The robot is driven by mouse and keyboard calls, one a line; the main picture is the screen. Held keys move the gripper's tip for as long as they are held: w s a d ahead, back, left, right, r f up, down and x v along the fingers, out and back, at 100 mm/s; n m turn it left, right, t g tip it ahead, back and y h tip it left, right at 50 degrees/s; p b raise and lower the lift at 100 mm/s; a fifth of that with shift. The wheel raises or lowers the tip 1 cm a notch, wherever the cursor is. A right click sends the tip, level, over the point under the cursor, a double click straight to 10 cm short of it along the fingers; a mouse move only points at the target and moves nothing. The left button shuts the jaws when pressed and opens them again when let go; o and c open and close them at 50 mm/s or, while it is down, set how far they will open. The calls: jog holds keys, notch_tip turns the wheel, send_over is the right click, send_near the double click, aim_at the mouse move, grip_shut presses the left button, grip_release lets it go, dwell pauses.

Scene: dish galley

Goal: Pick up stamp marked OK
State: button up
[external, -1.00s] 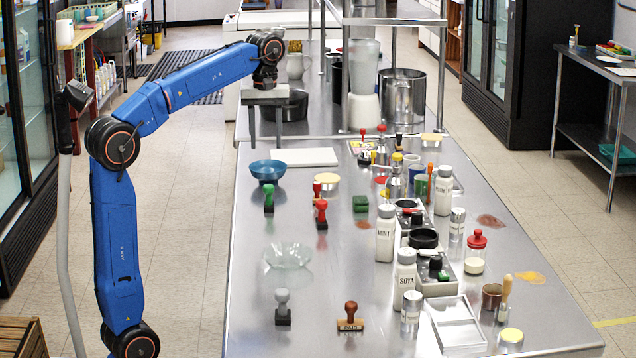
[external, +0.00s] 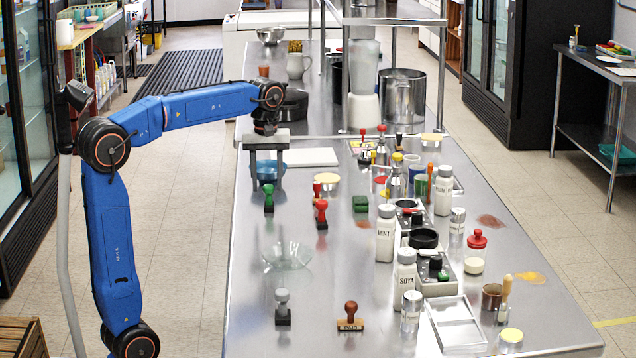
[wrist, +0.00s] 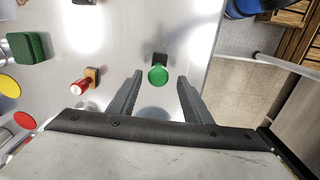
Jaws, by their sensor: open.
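No OK marking is readable on any stamp. A green-handled stamp (external: 268,198) with a dark base stands on the steel counter (external: 235,290); in the wrist view, the green stamp (wrist: 158,75) shows between the ends of my fingers. A grey-handled stamp (external: 282,305) and a brown stamp marked PAID (external: 350,318) stand nearer the camera.
A clear glass bowl (external: 287,256) sits in front of the green stamp. A green block (external: 360,204) and a white board (external: 310,157) lie nearby. White bottles marked MINT (external: 385,235) and SOYA (external: 404,275) crowd the right side. The counter's left edge is close to the green stamp.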

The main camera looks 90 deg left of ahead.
aim_at(269, 197)
jog(key=shift+w+d+f, duration=0.1)
jog(key=shift+f, duration=1.25)
jog(key=shift+w+d+f, duration=0.1)
jog(key=shift+f, duration=1.2)
jog(key=shift+c, duration=0.7)
jog(key=c, duration=0.9)
